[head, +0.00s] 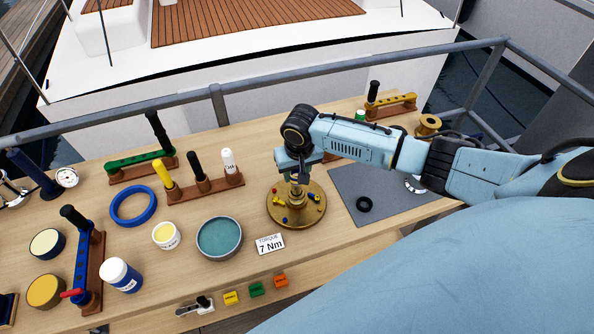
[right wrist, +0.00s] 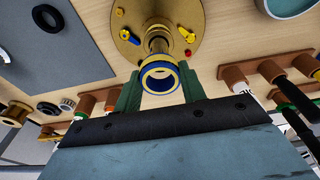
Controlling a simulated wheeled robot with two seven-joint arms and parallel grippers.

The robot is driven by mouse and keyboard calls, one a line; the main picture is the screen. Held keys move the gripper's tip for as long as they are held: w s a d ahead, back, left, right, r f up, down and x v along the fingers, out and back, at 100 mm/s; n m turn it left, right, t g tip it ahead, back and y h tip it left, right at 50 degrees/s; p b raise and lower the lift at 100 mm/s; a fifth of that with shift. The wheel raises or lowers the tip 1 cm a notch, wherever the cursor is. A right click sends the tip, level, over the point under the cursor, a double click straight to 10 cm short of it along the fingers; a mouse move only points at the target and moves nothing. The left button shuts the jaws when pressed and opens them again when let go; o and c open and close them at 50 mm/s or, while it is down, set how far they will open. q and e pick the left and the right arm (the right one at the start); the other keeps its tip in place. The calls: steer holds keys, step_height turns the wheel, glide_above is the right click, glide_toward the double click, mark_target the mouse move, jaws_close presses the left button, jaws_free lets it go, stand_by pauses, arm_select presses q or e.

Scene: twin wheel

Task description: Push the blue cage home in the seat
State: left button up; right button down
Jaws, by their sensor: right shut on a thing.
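My right gripper (head: 297,177) is above the round brass base (head: 313,214), pointing down at the post in its middle. In the right wrist view the gripper (right wrist: 160,88) has its green fingers shut on a blue ring with a pale gold inside, the blue cage (right wrist: 160,67). The cage is in line with the brass post (right wrist: 158,43). I cannot tell how far it is on the post; the seat itself is hidden. In the head view the gripper hides the cage. My left gripper is not in view.
Small red, yellow and blue parts (head: 284,219) lie on the base. A grey mat (head: 380,205) with a black ring (head: 364,204) is to the right.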

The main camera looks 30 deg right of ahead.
mark_target(297, 186)
steer(key=shift+f+b, duration=1.45)
steer(key=shift+f, duration=1.7)
steer(key=c, duration=0.7)
jaws_free()
steer(key=shift+c, duration=0.2)
steer(key=r, duration=0.4)
steer(key=s+r, duration=0.1)
steer(key=r, duration=0.8)
steer(key=shift+s+a+r+p, duration=0.15)
steer(key=shift+s+a+p, duration=0.15)
steer(key=shift+s, duration=0.1)
